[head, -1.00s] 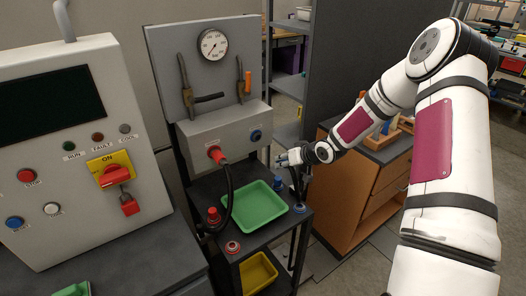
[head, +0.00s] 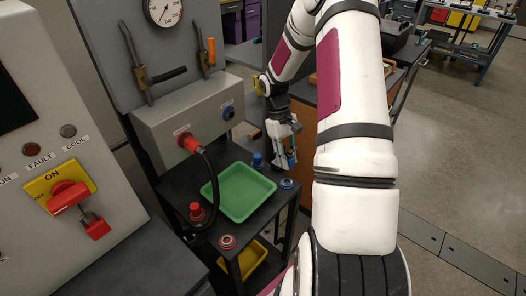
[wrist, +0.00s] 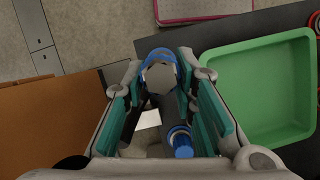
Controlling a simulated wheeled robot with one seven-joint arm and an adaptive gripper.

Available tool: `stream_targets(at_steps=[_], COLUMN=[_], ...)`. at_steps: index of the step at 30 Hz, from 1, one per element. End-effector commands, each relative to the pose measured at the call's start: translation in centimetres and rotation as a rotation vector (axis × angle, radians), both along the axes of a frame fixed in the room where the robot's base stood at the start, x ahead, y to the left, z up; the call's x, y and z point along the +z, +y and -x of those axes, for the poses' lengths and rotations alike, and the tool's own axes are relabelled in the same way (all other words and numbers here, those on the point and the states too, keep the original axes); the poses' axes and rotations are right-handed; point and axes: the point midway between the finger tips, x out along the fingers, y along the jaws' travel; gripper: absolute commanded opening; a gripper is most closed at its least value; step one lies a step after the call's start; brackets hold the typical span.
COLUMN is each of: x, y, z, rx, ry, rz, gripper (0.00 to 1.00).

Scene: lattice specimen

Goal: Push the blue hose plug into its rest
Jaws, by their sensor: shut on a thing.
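My gripper (head: 288,163) points down over the dark stand's right corner, shut on the blue hose plug. In the wrist view the plug (wrist: 160,76) sits between the two teal finger pads as a grey hexagonal end with blue around it. In the head view the fingers largely hide the plug. The blue ring-shaped rest (head: 287,183) lies on the stand just below the fingertips. The plug looks above the rest; I cannot tell whether they touch. A separate blue cap (head: 257,160) stands behind the tray; it also shows low in the wrist view (wrist: 182,143).
A red plug (head: 188,142) with black hose sits in the panel. An orange cabinet (wrist: 50,110) stands close by.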

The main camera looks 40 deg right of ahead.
Motion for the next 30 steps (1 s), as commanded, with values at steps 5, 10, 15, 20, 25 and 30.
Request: stream_targets(at_steps=[5, 10, 15, 20, 25, 30], x=[0.2, -0.9, -2.4, -3.9, -4.7, -4.8], y=[-0.1, -0.1, -0.1, -0.1, -0.1, -0.1], z=[1.1, 1.1, 1.0, 1.0, 1.0, 1.1], rx=[-0.01, -0.01, -0.01, -0.009, -0.009, -0.009], ry=[0.033, 0.032, 0.031, 0.031, 0.03, 0.029], rz=[0.004, 0.004, 0.004, 0.003, 0.004, 0.004], gripper=[0.01, 0.01, 0.01, 0.01, 0.01, 0.01])
